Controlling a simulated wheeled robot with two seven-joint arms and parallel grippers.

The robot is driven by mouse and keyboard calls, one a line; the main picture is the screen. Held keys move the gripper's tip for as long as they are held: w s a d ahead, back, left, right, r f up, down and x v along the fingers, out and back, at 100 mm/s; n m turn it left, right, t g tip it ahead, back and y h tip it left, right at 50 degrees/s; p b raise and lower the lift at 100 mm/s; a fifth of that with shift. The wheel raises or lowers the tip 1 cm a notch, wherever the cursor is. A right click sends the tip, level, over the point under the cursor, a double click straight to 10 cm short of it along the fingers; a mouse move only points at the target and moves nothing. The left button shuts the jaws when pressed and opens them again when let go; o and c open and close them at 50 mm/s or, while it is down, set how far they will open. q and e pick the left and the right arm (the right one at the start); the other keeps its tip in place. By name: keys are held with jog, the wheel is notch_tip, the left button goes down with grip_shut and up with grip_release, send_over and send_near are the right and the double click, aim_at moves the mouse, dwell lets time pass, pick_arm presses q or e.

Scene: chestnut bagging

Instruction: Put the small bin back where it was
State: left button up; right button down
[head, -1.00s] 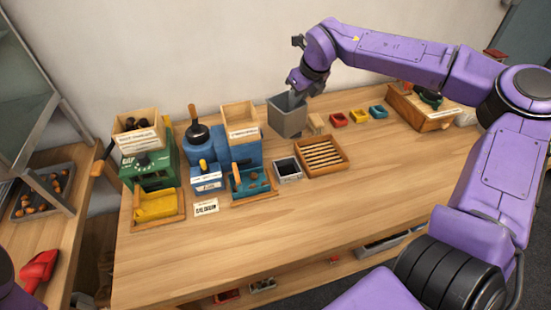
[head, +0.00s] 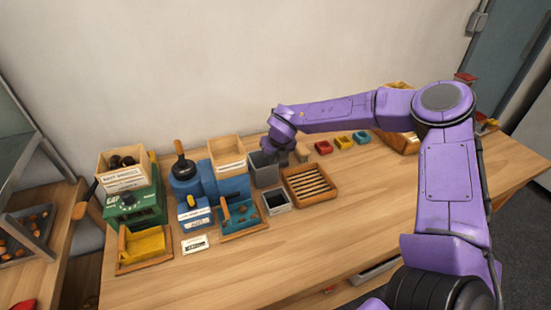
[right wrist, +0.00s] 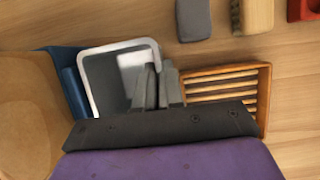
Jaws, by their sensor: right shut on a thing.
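The small bin (head: 263,172) is a grey, open-topped box. It is between the blue machine and the slatted wooden tray, low over the table or on it; I cannot tell which. My right gripper (head: 284,158) is shut on the bin's right wall. In the right wrist view, the bin (right wrist: 84,88) shows its pale rim, and the gripper fingers (right wrist: 156,88) straddle its wall. The gripper's body hides part of the bin. My left gripper is not in view.
The blue machine (head: 187,177) and a wooden box (head: 227,170) stand left of the bin. A dark, pale-rimmed container (head: 276,203) is in front of it. The slatted tray (head: 310,188) is close on the right. The table front (head: 290,255) is clear.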

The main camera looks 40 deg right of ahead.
jog(key=shift+f, duration=0.8)
jog(key=shift+w+f, duration=0.2)
jog(key=shift+f, duration=0.15)
jog(key=shift+s, duration=0.1)
jog(key=c, duration=1.7)
grip_release()
jog(key=shift+f, duration=0.1)
jog(key=o, duration=0.4)
jog(key=shift+o, duration=0.2)
